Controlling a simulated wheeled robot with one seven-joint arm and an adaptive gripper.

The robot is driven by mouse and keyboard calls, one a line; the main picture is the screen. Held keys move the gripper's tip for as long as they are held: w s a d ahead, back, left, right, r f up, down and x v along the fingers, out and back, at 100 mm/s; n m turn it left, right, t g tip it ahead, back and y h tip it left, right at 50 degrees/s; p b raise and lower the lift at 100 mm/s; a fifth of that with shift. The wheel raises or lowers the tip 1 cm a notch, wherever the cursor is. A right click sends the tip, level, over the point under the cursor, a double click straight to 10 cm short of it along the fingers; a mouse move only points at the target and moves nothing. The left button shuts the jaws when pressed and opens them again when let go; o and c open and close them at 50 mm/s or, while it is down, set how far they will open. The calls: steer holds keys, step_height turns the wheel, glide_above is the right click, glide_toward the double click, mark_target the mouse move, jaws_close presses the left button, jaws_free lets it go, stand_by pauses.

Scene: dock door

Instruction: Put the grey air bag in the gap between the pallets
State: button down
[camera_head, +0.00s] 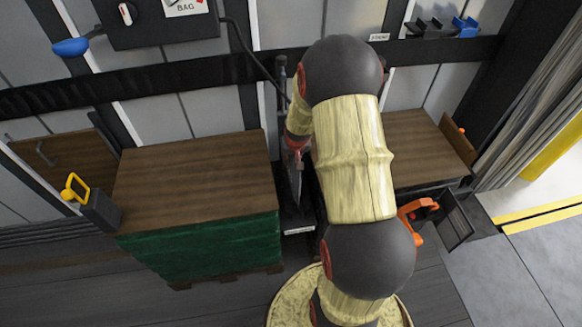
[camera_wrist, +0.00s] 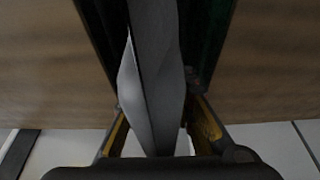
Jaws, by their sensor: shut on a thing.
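The grey air bag (camera_wrist: 150,75) hangs on edge between the jaws of my gripper (camera_wrist: 160,118), which is shut on it. In the wrist view the bag reaches down into the dark gap between two brown-topped loads with green sides. In the head view a narrow strip of the bag (camera_head: 297,182) shows in the gap beside the left pallet load (camera_head: 195,175). The right pallet load (camera_head: 415,140) is partly hidden by my arm. My gripper (camera_head: 294,145) is above the gap, partly covered by my arm. The bag's lower end is hidden.
A control box marked BAG (camera_head: 160,22) with a dark hose is on the back wall. A blue-handled item (camera_head: 70,47) is at its left. A yellow-handled item (camera_head: 75,190) stands by the left load, and an orange-handled item (camera_head: 415,210) by the right. Floor at right (camera_head: 510,260) is clear.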

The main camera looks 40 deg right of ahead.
steer(key=shift+f+b, duration=2.7)
steer(key=shift+f, duration=1.75)
steer(key=c, duration=1.4)
jaws_free()
